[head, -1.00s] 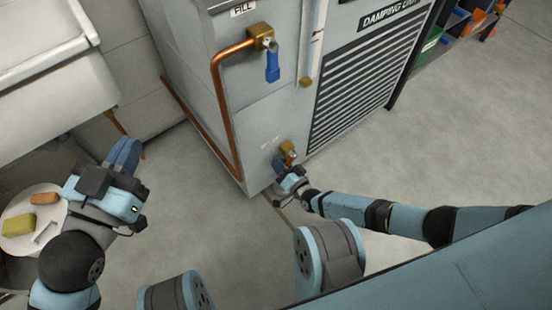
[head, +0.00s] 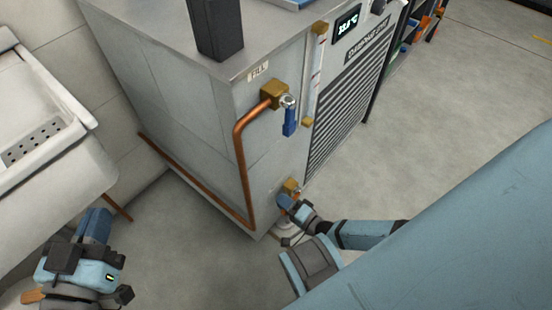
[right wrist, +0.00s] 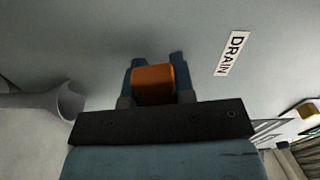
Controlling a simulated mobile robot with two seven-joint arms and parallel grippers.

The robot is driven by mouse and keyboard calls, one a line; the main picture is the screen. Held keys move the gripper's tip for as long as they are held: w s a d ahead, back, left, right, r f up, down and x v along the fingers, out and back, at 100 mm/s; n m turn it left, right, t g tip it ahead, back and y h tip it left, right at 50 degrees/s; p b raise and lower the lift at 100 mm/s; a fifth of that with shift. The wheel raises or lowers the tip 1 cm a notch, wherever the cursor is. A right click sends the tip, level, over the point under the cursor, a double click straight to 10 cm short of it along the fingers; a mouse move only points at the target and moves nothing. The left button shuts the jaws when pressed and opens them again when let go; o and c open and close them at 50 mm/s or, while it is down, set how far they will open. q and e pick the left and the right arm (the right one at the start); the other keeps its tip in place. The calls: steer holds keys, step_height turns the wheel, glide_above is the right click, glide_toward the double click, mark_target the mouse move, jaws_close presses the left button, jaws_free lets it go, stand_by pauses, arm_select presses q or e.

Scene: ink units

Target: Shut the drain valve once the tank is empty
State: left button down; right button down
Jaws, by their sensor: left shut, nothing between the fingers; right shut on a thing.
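The drain valve (head: 291,186) is a brass fitting low on the grey cabinet (head: 200,130). My right gripper (head: 286,202) is at it. In the right wrist view its blue fingers are shut on the orange drain handle (right wrist: 153,85), beside the DRAIN label (right wrist: 230,53). The rest of the valve is hidden there. A sight tube (head: 316,75) stands upright on the cabinet's front edge; its level is too small to read. The fill valve (head: 274,95) has a blue lever (head: 290,121) hanging down. My left gripper (head: 96,224) is shut and empty at lower left.
A copper pipe (head: 239,165) runs down from the fill valve and along the cabinet's base. A white sink (head: 50,165) stands at the left. A dark upright object (head: 217,28) is on the cabinet top. Shelving with bins (head: 405,50) stands behind. Open floor (head: 460,100) lies to the right.

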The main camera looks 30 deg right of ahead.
steer(key=shift+r+m, duration=0.5)
steer(key=shift+m, duration=0.4)
steer(key=c, duration=1)
jaws_free()
steer(key=shift+o, duration=0.2)
steer(key=shift+r, duration=0.15)
